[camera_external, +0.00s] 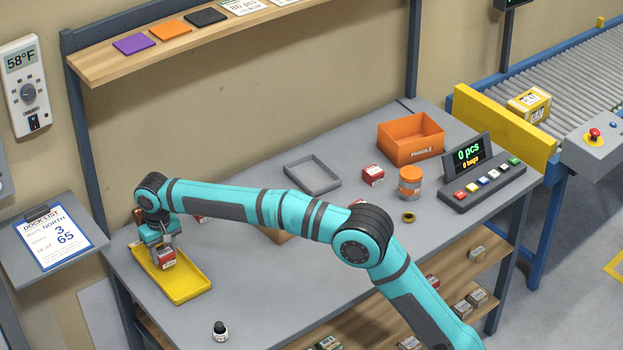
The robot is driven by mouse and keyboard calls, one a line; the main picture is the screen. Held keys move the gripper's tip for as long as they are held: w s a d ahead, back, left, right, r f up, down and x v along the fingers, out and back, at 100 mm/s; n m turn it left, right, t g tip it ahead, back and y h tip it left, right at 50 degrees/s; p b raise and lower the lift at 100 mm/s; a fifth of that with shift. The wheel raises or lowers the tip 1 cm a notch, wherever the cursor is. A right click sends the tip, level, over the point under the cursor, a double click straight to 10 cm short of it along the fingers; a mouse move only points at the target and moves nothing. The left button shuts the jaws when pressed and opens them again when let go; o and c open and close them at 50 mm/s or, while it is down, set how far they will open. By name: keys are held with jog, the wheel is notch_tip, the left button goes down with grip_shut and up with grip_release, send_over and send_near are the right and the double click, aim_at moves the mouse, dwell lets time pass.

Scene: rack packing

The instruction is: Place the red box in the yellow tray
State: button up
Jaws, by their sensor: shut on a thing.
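The yellow tray (190,287) lies flat on the left part of the grey table. My gripper (163,254) points down over the tray's back-left end. It is shut on a small red box (167,258) with a pale label on its side. The box is at the tray, within its outline; I cannot tell whether it touches the tray floor. Another red box (372,175) stands near the middle right of the table. A further red item (201,218) is mostly hidden behind my arm.
A grey tray (313,176), an orange bin (412,140), an orange jar (410,182), a tape roll (408,218) and a button panel (484,184) are on the table's right half. A small dark bottle (220,331) stands at the front.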

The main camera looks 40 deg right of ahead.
aim_at(164, 251)
jog(key=shift+f, duration=0.95)
jog(key=shift+f, duration=0.15)
jog(key=o, duration=1)
notch_tip(164, 251, up, 12)
jog(key=shift+r, duration=0.15)
